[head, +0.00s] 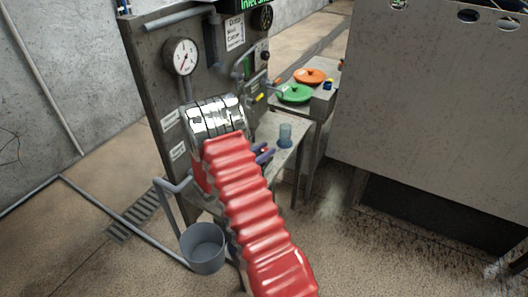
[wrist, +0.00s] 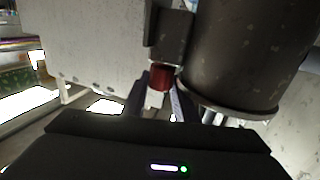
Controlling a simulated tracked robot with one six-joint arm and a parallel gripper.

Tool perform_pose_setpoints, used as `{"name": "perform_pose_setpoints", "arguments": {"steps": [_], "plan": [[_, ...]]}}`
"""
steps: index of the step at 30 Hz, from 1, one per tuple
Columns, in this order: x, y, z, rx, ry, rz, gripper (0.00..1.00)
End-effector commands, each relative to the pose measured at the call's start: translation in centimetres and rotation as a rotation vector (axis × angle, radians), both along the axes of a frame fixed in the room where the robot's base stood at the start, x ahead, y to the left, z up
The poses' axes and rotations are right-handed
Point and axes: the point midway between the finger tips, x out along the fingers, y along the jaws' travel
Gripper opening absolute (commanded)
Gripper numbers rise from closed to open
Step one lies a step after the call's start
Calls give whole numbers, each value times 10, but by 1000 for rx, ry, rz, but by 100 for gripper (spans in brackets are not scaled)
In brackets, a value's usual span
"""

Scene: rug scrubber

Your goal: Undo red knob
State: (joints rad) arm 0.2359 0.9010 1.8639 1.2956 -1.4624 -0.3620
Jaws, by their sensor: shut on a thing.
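In the wrist view, the red knob (wrist: 160,78) is a small dark red cylinder under a dark square block (wrist: 171,40). My gripper (wrist: 159,98) has its two bluish fingers, one on each side of the knob, and is shut on it. A pale piece shows just below the knob, between the fingers. In the head view, my red-sleeved arm reaches up toward the grey panel (head: 155,75) and hides the knob.
In the wrist view, a large dark cylinder (wrist: 245,50) stands close on the right, and a pale panel (wrist: 95,45) on the left. In the head view, a gauge (head: 181,57) is on the panel, a grey bucket (head: 204,248) below, and a large metal cabinet (head: 430,100) right.

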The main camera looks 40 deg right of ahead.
Motion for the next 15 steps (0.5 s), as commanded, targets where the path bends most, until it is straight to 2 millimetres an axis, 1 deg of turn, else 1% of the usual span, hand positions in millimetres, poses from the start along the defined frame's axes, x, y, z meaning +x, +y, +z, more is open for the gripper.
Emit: {"name": "perform_pose_setpoints", "arguments": {"steps": [6,15], "plan": [[0,-2,0,-1,-2,-114,4],[-1,-3,0,-1,-1,-186,4]]}}
